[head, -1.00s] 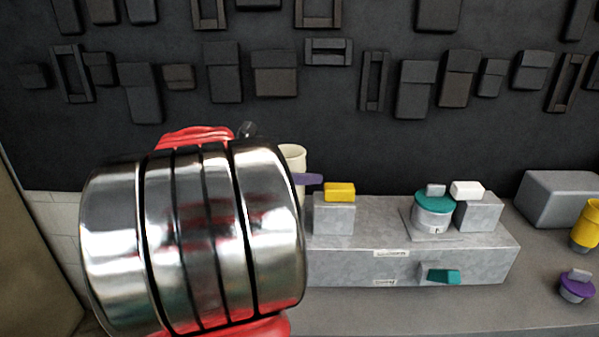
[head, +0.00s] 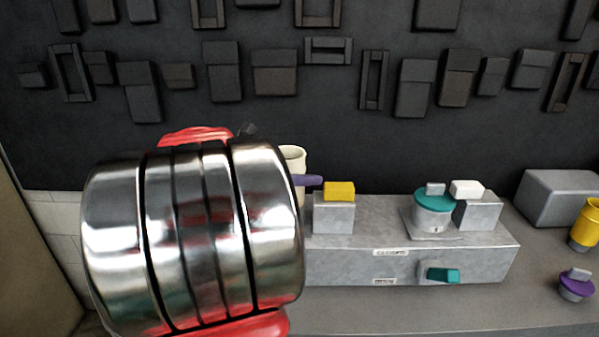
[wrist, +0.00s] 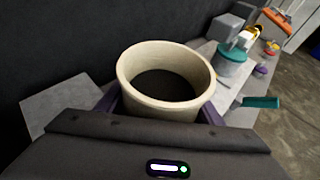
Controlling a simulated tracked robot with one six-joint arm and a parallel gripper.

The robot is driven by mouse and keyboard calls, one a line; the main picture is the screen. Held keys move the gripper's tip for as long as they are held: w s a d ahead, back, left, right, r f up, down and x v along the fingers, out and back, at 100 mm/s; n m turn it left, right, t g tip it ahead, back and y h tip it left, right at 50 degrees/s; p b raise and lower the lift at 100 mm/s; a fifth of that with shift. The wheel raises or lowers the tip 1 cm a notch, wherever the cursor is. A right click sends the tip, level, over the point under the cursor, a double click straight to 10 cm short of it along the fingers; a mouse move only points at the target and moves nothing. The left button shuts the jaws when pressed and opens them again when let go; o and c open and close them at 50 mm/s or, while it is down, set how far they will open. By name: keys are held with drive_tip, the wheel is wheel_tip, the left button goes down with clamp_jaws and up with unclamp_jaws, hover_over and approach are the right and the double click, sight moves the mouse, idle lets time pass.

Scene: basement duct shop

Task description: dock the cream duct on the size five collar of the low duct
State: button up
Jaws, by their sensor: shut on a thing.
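The cream duct (wrist: 165,107) is an open round tube, upright in the wrist view, with its dark inside showing. My gripper (wrist: 160,103) is shut on it, a purple finger at each side. In the head view the cream duct (head: 296,160) shows behind my arm, which hides most of it. The low duct (head: 345,262) is a long grey metal box on the bench. A round metal collar (head: 434,216) with a teal cap stands on its top at the right, apart from the cream duct. Its size mark is too small to read. The low duct's left end is hidden.
A yellow block (head: 339,190) sits on a grey block at the low duct's left, a white block (head: 467,189) on another behind the collar. A teal handle (head: 443,275) juts from the front. A grey box (head: 560,197), yellow cup (head: 587,225) and purple-topped piece (head: 576,286) stand right.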

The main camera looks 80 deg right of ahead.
drive_tip(key=shift+f, duration=0.25)
drive_tip(key=o, duration=0.9)
drive_tip(key=shift+w, duration=0.1)
drive_tip(key=v, duration=1.1)
idle(0.6)
drive_tip(key=shift+m, duration=0.3)
idle(0.7)
